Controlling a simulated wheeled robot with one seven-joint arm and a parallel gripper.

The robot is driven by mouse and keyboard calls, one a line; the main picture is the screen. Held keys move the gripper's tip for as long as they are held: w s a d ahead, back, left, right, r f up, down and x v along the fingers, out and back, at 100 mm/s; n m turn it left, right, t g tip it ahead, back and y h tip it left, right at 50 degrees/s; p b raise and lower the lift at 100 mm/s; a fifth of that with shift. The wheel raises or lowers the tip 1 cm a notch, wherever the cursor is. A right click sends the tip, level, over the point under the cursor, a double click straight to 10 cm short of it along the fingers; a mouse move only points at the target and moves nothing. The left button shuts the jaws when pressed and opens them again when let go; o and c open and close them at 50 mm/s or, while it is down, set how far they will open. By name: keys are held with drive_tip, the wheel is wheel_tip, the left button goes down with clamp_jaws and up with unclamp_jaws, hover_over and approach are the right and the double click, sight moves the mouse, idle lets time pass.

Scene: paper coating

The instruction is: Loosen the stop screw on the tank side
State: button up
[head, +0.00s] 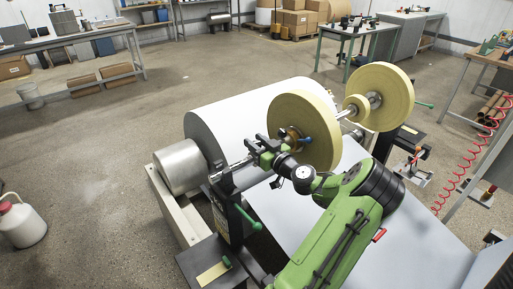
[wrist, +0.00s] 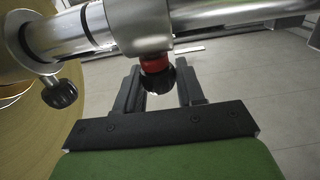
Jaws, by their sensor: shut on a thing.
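In the wrist view, a black knob screw with a red collar (wrist: 156,70) hangs below a metal ring on a bright steel shaft (wrist: 220,18). My gripper (wrist: 158,82) has one finger on each side of this knob and is shut on it. A second black knob screw (wrist: 60,93) sits on another metal ring to the left, close to a yellow disc, apart from my fingers. In the head view my gripper (head: 266,152) is at the shaft, left of the large yellow disc (head: 300,125). The knobs are too small to tell there.
A wide white roll (head: 235,108) lies behind the shaft, with a steel cylinder (head: 182,165) at its left. More yellow discs (head: 385,97) sit farther right on the shaft. A stand with a green lever (head: 250,217) is near my arm. Open floor lies to the left.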

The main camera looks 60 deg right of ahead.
drive_tip(key=o, duration=0.9)
drive_tip(key=shift+o, duration=0.2)
drive_tip(key=v, duration=1.5)
drive_tip(key=shift+s+a, duration=0.2)
drive_tip(key=shift+s, duration=0.15)
